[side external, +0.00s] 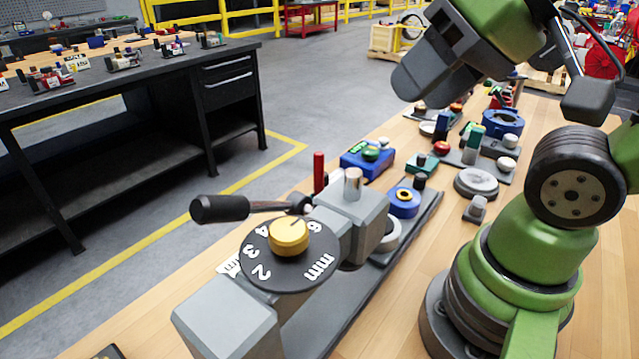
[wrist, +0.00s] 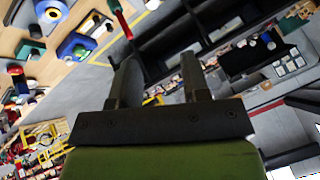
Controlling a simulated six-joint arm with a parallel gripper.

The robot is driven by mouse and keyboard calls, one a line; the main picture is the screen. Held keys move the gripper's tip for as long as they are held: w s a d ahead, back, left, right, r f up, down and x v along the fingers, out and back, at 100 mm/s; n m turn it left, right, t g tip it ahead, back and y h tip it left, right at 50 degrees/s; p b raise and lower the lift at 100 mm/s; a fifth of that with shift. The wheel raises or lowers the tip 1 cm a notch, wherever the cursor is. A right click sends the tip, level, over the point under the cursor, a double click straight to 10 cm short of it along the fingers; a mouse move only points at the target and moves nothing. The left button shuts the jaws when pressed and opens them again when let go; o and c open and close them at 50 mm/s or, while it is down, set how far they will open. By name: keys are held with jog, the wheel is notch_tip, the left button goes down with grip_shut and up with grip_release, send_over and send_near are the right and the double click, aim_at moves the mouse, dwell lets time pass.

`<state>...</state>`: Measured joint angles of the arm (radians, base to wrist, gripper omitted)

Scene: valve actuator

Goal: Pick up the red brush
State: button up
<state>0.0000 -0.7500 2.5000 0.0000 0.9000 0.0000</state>
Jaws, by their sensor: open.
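A thin upright red rod (side external: 319,172) stands behind the grey valve body in the side external view. It may be the red brush, but its shape is too small to be sure. A red rod also shows near the top of the wrist view (wrist: 121,20), ahead and to the left of my gripper. My gripper (wrist: 159,62) is open, with its two dark fingers apart and nothing between them. In the side view my arm reaches in at the top right, and the fingers cannot be made out there.
The valve actuator has a black dial with a yellow knob (side external: 289,236) and a black-handled lever (side external: 220,208) near the red rod. A blue box (side external: 367,163), a blue ring (side external: 403,203) and other parts crowd the wooden table. A dark workbench (side external: 130,95) stands at left.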

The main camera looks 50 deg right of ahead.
jog(key=shift+o, duration=0.8)
